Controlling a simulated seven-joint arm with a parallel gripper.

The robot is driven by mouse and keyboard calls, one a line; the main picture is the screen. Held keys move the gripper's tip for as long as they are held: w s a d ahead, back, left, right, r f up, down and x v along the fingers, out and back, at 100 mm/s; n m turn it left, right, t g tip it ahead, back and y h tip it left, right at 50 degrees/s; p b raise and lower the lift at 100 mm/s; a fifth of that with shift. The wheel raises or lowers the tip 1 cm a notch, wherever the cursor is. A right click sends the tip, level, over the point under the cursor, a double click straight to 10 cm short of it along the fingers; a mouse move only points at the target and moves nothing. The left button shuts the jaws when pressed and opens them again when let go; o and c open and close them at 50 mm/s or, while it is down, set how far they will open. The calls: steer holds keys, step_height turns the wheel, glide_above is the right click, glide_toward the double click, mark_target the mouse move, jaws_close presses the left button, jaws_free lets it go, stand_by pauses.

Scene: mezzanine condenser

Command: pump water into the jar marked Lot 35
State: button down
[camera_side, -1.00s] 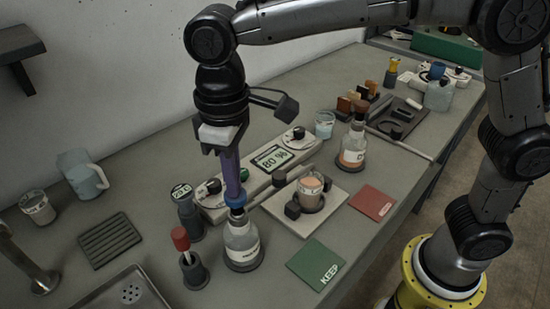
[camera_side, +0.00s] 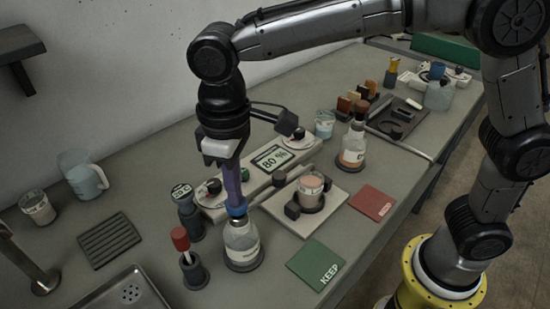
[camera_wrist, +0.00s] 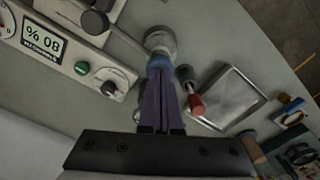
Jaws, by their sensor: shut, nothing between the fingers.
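A clear bottle (camera_side: 242,243) with a blue top (camera_side: 237,208) and a pale label stands upright in a dark round base. It also shows in the wrist view (camera_wrist: 160,38). My gripper (camera_side: 236,198) points down with its purple fingers shut and empty. The fingertips (camera_wrist: 160,72) appear to touch the blue top from above. A small jar (camera_side: 311,186) with brownish contents and a pale label sits on a dark round rest on a white plate (camera_side: 310,227). I cannot read any Lot 35 marking on either vessel.
A panel with knobs and an 80 % display (camera_side: 273,158) stands behind. A red-topped tool (camera_side: 181,240) and a dark cylinder (camera_side: 187,212) stand left of the bottle.

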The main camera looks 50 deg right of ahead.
steer(key=shift+r, duration=2.95)
steer(key=shift+w+d+r, duration=0.1)
steer(key=shift+w+d, duration=0.1)
steer(key=shift+d, duration=0.05)
steer(key=s+d+r+m+t, duration=0.1)
steer(key=s+d+r+m, duration=0.15)
steer(key=d, duration=0.55)
steer(key=s+d+r+m+t, duration=0.2)
steer(key=s+d+r, duration=0.15)
steer(key=d, duration=0.45)
steer(key=s+d+f+m+t, duration=0.1)
steer(key=s+d+f+t, duration=0.1)
steer(key=s+d+f, duration=0.7)
steer(key=shift+s+f+t, duration=0.3)
steer(key=shift+s+f, duration=0.45)
steer(key=shift+f, duration=0.1)
steer(key=shift+m, duration=0.25)
